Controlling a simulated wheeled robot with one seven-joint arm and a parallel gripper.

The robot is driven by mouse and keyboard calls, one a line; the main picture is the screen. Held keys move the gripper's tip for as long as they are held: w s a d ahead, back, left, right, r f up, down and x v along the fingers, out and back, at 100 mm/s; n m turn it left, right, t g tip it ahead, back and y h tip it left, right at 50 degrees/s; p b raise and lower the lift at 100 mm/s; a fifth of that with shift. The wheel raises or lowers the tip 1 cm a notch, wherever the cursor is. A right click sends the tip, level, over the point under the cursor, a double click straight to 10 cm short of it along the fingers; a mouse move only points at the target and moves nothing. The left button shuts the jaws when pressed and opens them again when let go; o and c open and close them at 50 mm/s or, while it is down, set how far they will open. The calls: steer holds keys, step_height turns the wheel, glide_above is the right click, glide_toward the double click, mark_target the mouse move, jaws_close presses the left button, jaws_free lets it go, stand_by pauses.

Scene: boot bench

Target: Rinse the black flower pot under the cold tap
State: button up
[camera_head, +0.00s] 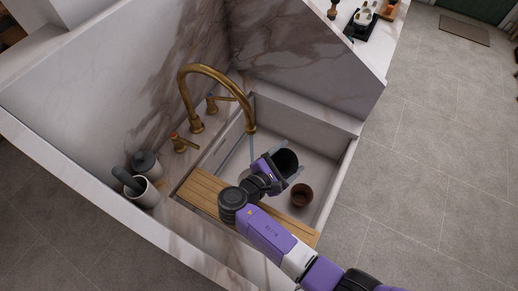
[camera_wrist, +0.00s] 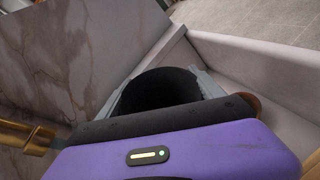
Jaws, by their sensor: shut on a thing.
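The black flower pot (camera_head: 287,160) is held over the sink basin (camera_head: 325,165), tilted with its dark opening showing. My gripper (camera_head: 275,171) is shut on it; in the wrist view the pot (camera_wrist: 163,88) sits between the grey fingers. The brass tap (camera_head: 197,95) arches over the basin from the left. A thin pale-blue stream of water (camera_head: 251,146) falls from its spout, just left of the pot and seemingly apart from it. The handle with a blue mark (camera_head: 211,101) stands behind the one with a red mark (camera_head: 180,142).
A small brown pot (camera_head: 301,195) stands in the basin, right of my gripper. A slatted wooden board (camera_head: 204,191) spans the basin's near side, beneath my arm. Grey and white containers (camera_head: 147,190) stand on the left ledge. A raised stone panel (camera_head: 305,50) borders the back.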

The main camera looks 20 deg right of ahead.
steer(key=s+d+r, duration=0.1)
steer(key=s+r, duration=0.3)
steer(key=shift+s+d, duration=0.25)
steer(key=shift+s, duration=0.15)
stand_by(0.9)
